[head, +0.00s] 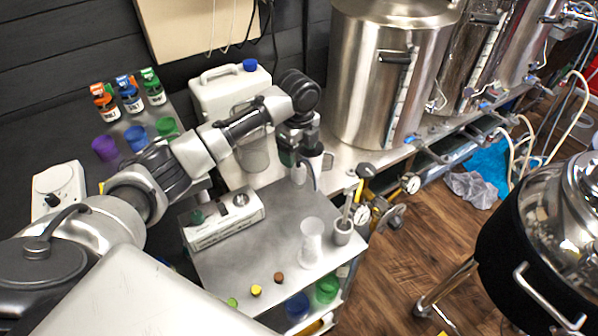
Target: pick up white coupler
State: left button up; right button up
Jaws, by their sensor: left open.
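My left arm reaches across from the left. Its gripper (306,168) points down, open, over the back right of the grey metal cart top (285,245). A small pale piece (328,163) shows just right of the fingers. It is partly hidden, and I cannot tell whether it is the white coupler or whether the fingers touch it. No other white coupler can be made out clearly. My right gripper is not in view.
On the cart are a white instrument box (225,222), a clear cup (312,240), a grey holder with a brush (343,232) and small coloured caps (256,290). A white jug (228,92) and a steel kettle (372,75) stand behind. The cart's middle is clear.

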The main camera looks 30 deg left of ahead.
aim_at(299, 167)
pick_arm(q)
jog(key=shift+d+f+p, duration=0.1)
jog(key=shift+f+p, duration=0.35)
jog(key=shift+f, duration=2.8)
jog(key=shift+c, duration=0.4)
jog(key=c, duration=0.9)
